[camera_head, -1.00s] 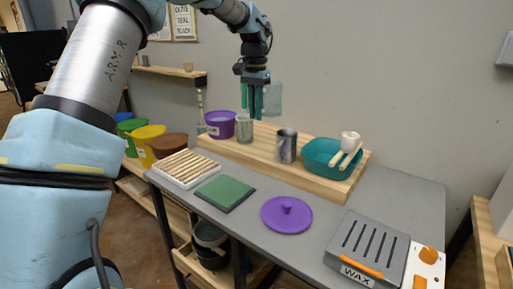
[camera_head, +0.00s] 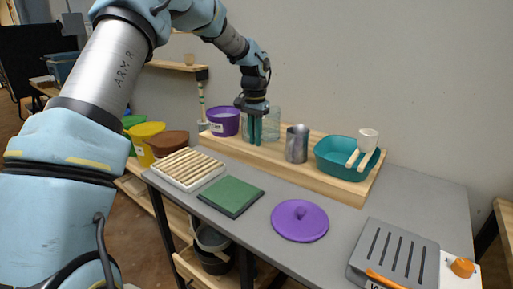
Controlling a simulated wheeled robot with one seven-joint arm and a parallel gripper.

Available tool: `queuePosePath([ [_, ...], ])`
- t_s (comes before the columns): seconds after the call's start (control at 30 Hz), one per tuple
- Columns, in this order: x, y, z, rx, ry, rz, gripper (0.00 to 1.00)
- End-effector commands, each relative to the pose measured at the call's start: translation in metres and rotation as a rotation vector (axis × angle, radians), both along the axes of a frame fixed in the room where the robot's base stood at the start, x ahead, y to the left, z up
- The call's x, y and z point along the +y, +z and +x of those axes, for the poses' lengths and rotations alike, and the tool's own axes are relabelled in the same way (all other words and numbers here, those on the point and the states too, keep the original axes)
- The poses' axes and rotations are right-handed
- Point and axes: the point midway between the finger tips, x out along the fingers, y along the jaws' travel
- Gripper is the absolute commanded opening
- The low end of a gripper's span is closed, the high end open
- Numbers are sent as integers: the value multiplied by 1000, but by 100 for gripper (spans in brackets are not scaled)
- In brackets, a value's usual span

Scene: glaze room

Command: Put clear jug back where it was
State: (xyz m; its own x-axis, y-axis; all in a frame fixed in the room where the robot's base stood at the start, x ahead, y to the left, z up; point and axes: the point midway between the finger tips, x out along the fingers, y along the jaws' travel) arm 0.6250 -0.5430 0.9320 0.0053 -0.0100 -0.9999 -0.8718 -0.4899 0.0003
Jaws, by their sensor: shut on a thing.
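The clear jug (camera_head: 273,122) is a see-through vessel at the back of the table. My gripper (camera_head: 254,142) points down and is shut on it, with the teal fingers in front of its left part. The jug is upright at the wooden riser, between a purple bucket (camera_head: 222,122) on the left and a grey metal pitcher (camera_head: 297,144) on the right. I cannot tell whether its base touches the riser (camera_head: 330,187). A second clear vessel (camera_head: 246,128) is partly hidden behind my fingers.
A teal basin (camera_head: 338,163) with a white-cupped ladle (camera_head: 368,141) stands at the riser's right end. In front lie a slatted rack (camera_head: 182,168), a green pad (camera_head: 231,196), a purple lid (camera_head: 300,220) and a grey slotted wax unit (camera_head: 395,255). The table's right back is bare.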

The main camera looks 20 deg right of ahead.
Motion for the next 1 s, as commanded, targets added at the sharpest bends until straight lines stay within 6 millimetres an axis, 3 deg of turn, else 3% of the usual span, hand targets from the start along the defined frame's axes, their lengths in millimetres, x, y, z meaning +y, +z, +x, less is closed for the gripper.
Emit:
queuePosePath([
  [0.4, 0, -40, 0, -1, 0, 0, 0],
  [0.77, 0, -45, 0, -2, 0, 0, 0],
  [0.8, 0, -45, 0, -2, 0, 0, 19],
  [1.0, 0, -45, 0, -1, 0, 0, 41],
])
